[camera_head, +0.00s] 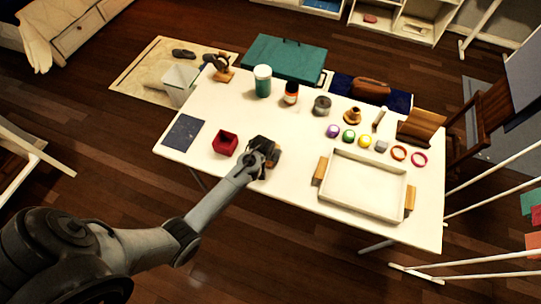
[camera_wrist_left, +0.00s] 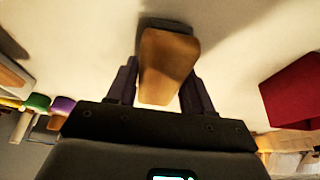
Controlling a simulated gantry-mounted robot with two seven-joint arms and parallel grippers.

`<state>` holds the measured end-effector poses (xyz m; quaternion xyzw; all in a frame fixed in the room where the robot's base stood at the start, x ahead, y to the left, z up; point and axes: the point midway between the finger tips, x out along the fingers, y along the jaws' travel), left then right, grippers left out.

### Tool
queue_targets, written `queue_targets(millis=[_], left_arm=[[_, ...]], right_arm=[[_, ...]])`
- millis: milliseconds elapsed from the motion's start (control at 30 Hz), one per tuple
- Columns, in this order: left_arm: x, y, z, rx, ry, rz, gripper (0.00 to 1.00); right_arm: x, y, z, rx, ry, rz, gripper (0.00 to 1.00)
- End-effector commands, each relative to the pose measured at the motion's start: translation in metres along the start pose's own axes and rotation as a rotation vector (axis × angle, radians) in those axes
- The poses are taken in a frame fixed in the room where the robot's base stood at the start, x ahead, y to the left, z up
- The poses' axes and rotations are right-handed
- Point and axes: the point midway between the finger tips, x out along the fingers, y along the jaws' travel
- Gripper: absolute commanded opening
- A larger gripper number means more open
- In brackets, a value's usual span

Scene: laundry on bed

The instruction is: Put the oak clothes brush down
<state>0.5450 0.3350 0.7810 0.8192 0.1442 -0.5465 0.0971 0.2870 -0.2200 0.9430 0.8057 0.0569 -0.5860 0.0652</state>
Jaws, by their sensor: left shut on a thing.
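My left gripper (camera_head: 266,152) is over the front part of the white table (camera_head: 240,192), to the right of a dark red open box. It is shut on the oak clothes brush (camera_head: 277,157), which my gripper partly hides in the head view. In the left wrist view the brush (camera_wrist_left: 168,62) is a brown wooden block between the two dark fingers of the gripper (camera_wrist_left: 160,85), with a dark part at its far end. A shadow lies beside it on the pale tabletop. I cannot tell whether the brush touches the table. My right gripper is not in view.
The red box (camera_head: 225,144) stands close by on the left, with a dark blue flat sheet (camera_head: 184,132) beyond it. A white tray with wooden handles (camera_head: 363,184) is to the right. Jars, coloured rings and small items line the back. The table's front edge is near.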

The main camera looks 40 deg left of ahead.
Motion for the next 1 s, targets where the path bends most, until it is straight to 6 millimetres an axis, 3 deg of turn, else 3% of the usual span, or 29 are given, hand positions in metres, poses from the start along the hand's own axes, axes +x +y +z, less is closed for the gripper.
queue_targets(millis=[700, 733, 867, 1000], left_arm=[[0.016, 0.0, 0.007, -0.001, -0.001, 0.0, 0.27], [0.016, 0.0, 0.008, -0.001, -0.001, -0.001, 0.54], [0.018, -0.001, 0.01, 0.0, -0.005, -0.002, 0.74], [0.019, -0.003, 0.011, 0.0, -0.005, -0.004, 0.77]], right_arm=[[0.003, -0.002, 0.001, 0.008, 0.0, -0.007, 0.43], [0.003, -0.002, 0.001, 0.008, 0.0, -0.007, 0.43], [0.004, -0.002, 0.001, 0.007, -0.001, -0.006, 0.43], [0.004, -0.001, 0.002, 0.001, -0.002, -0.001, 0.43]])
